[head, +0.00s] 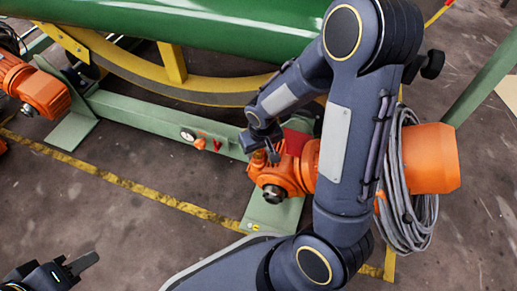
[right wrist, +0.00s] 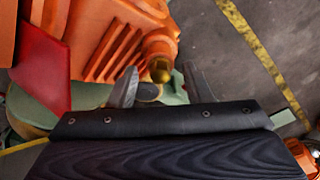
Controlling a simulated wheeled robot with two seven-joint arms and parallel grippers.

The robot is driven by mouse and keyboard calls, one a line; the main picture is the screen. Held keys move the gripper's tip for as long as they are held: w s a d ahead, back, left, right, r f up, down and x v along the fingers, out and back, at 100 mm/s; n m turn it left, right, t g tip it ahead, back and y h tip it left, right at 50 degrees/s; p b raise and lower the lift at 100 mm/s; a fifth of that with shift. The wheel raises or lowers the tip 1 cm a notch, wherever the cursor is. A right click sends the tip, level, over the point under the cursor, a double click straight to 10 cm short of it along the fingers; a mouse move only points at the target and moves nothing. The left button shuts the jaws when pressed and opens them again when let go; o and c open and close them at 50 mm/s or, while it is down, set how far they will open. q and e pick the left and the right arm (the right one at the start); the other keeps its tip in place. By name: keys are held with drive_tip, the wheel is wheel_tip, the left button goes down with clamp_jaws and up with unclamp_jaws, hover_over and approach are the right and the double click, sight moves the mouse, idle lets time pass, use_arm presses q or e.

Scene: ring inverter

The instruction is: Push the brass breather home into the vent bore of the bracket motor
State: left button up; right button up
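The orange bracket motor (head: 284,176) sits on the green frame at the middle of the head view. Its ribbed orange housing (right wrist: 118,40) fills the upper left of the right wrist view. The brass breather (right wrist: 160,70) shows as a small rounded tip at the end of an orange boss. How deep it sits in the bore cannot be told. My right gripper (right wrist: 160,84) is open, with one finger on either side of the brass tip and gaps between. In the head view my right gripper (head: 264,148) is over the motor. My left gripper (head: 78,262) is open and empty at lower left.
A green drum (head: 200,25) with a yellow ring (head: 170,82) lies behind the green beam (head: 150,117). A coiled grey cable (head: 405,200) hangs at right beside an orange housing (head: 432,158). Another orange motor (head: 40,90) is at left. Floor before the beam is clear.

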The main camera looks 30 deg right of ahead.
drive_tip(key=shift+r, duration=0.1)
wheel_tip(320, 180, up, 8)
drive_tip(key=s+p, duration=0.1)
drive_tip(key=p, duration=0.3)
drive_tip(key=shift+f, duration=0.25)
drive_tip(key=shift+s, duration=0.1)
